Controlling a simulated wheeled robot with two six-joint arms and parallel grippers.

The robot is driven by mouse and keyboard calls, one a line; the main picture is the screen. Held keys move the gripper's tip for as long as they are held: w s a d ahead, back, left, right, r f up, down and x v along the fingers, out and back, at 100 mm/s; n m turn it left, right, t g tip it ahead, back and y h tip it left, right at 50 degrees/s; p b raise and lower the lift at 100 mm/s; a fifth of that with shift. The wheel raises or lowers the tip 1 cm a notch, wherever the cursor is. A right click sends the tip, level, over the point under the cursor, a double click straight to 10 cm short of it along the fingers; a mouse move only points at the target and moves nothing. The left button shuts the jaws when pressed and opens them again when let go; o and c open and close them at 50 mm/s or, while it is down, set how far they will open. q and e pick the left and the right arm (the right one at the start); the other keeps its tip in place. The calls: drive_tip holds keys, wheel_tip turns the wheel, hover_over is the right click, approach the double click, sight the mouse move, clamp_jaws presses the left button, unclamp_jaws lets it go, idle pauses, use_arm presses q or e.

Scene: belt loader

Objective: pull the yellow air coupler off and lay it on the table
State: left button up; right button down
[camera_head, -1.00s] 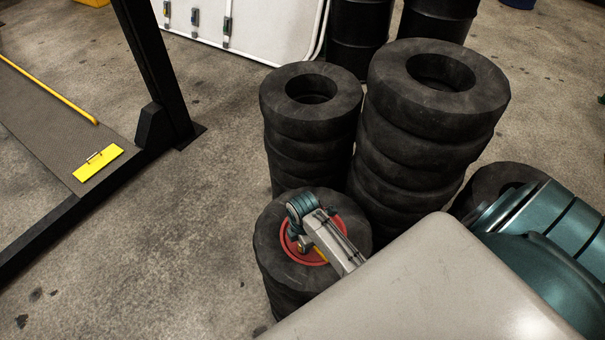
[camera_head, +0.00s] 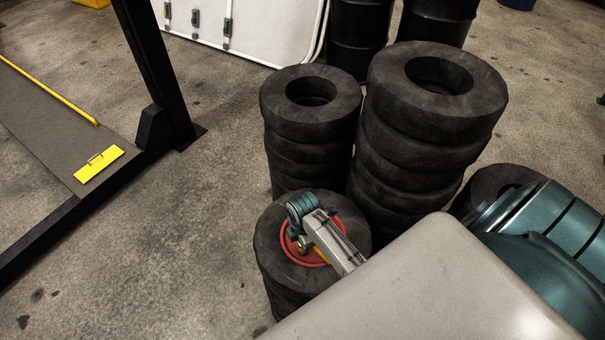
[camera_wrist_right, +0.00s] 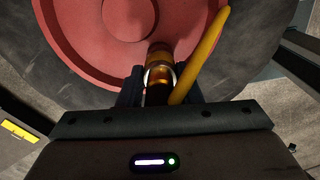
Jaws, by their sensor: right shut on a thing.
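In the right wrist view, the yellow air coupler (camera_wrist_right: 159,72) is an amber, brass-coloured cylinder with a pale ring around it. My right gripper (camera_wrist_right: 160,92) is shut on it, a dark finger on each side. Its far end lies against the red disc (camera_wrist_right: 95,45); I cannot tell whether it is still joined there. A yellow hose (camera_wrist_right: 205,50) curves up beside it on the right. In the head view, my right gripper (camera_head: 315,245) is over the red disc on a low tyre stack, its fingers mostly hidden by my arm. My left gripper is out of view.
Taller tyre stacks (camera_head: 310,125) (camera_head: 430,130) stand just behind the low one. Black drums (camera_head: 357,35) and a white panel (camera_head: 270,25) are at the back. A dark post (camera_head: 155,70) stands at left beside a ramp with a yellow plate (camera_head: 98,163). Open floor lies between. No table shows.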

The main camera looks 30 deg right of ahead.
drive_tip(key=shift+r, duration=0.2)
drive_tip(key=shift+r, duration=1.35)
